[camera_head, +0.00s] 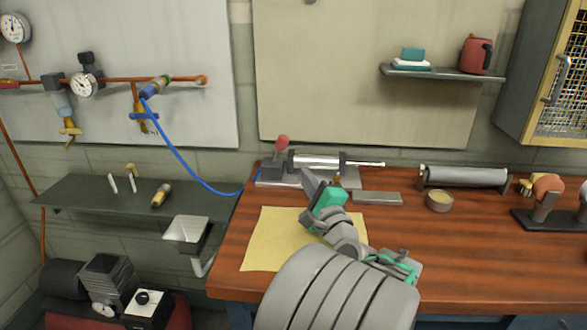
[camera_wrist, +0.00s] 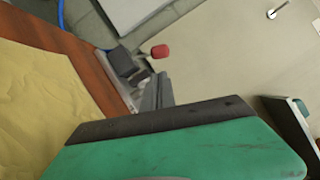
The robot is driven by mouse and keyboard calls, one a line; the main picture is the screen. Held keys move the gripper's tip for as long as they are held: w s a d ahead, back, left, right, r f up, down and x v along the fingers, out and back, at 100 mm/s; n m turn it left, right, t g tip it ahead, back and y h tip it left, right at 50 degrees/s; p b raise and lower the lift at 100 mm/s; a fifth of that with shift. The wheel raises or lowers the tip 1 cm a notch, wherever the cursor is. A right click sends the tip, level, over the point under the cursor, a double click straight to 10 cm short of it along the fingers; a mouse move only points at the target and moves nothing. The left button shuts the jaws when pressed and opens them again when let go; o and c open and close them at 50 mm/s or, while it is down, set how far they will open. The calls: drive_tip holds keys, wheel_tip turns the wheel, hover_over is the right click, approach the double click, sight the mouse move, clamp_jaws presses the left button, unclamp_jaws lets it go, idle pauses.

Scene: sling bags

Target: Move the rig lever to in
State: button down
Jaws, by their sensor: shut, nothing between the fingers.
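The rig stands at the back left of the wooden bench: a dark valve block (camera_head: 272,170) with a red-knobbed lever (camera_head: 282,141), beside a silver cylinder (camera_head: 315,160). The lever leans slightly right, and the cylinder's rod (camera_head: 368,164) sticks out to the right. In the wrist view the red knob (camera_wrist: 159,51) and dark block (camera_wrist: 127,66) lie just beyond my fingers. My gripper (camera_head: 309,180) is shut and empty, in front of the rig and right of the lever, apparently apart from the knob. My gripper and arm hide part of the rig's base.
A yellow sheet (camera_head: 265,240) lies on the bench under my arm. A blue hose (camera_head: 185,165) runs from the wall pipe to the rig. To the right are a grey bar (camera_head: 377,198), a round tin (camera_head: 440,201) and a grey roller (camera_head: 464,176).

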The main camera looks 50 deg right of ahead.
sight(282, 142)
drive_tip(key=shift+s+d+r, duration=0.15)
drive_tip(key=shift+s, duration=0.05)
drive_tip(key=shift+w, duration=0.15)
drive_tip(key=shift+w+r, duration=0.1)
drive_tip(key=shift+w, duration=0.15)
drive_tip(key=p+x, duration=0.1)
drive_tip(key=x, duration=0.8)
drive_tip(key=shift+w+d, duration=0.15)
drive_tip(key=shift+r, duration=0.15)
